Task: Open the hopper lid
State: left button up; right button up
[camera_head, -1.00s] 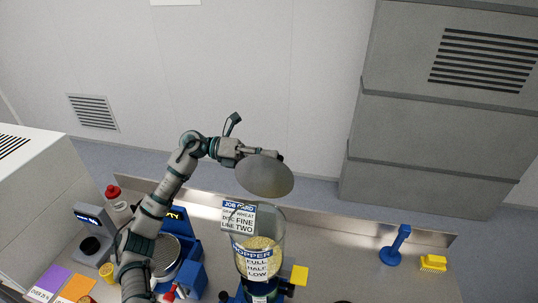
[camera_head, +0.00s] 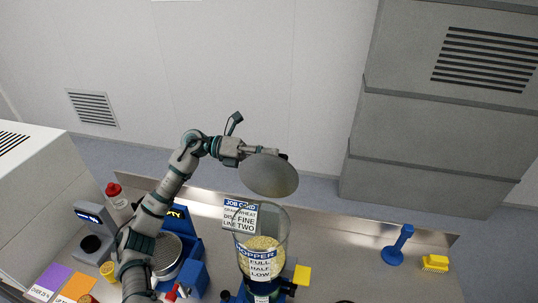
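The clear hopper (camera_head: 262,246) stands on a blue machine at the bottom middle, with yellowish grain inside and FULL, HALF and LOW labels on it. Its top is uncovered. The round grey lid (camera_head: 269,175) is raised and tilted above the hopper, apart from its rim. My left gripper (camera_head: 282,155) is at the lid's upper edge, at the end of the arm from the left. The lid hides part of its fingers, so I cannot tell whether they grip it. My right gripper is not in view.
A job card (camera_head: 240,215) is at the hopper's upper left. A blue stand (camera_head: 397,246) and a yellow brush (camera_head: 434,263) are on the right of the bench. A red-capped bottle (camera_head: 117,199) and a scale (camera_head: 91,232) stand left.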

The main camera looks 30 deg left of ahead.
pick_arm(q)
jog(key=v, duration=1.1)
dwell(0.3)
